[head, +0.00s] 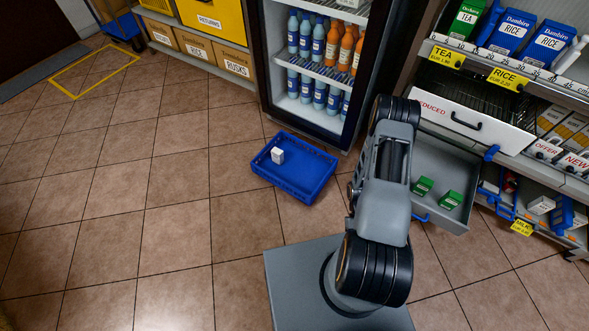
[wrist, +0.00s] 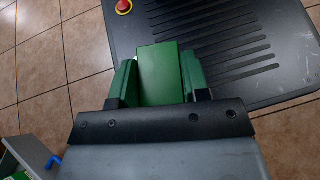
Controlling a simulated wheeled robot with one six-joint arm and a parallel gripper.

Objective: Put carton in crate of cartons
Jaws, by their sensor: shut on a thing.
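My gripper (wrist: 158,82) shows in the wrist view, shut on a green carton (wrist: 158,72) held between its two fingers, above my own base. In the head view my arm hides the gripper and the held carton. A blue crate (head: 312,181) stands on the floor in front of the fridge, left of my arm, with one small white carton (head: 277,155) visible in it. Two green cartons (head: 423,186) lie in an open grey drawer (head: 462,169), right of my arm.
The drinks fridge (head: 350,112) stands behind the crate. Shelves with tea and rice boxes (head: 508,32) rise at the right, above a pulled-out white drawer front (head: 470,122). The tiled floor left of the crate is clear.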

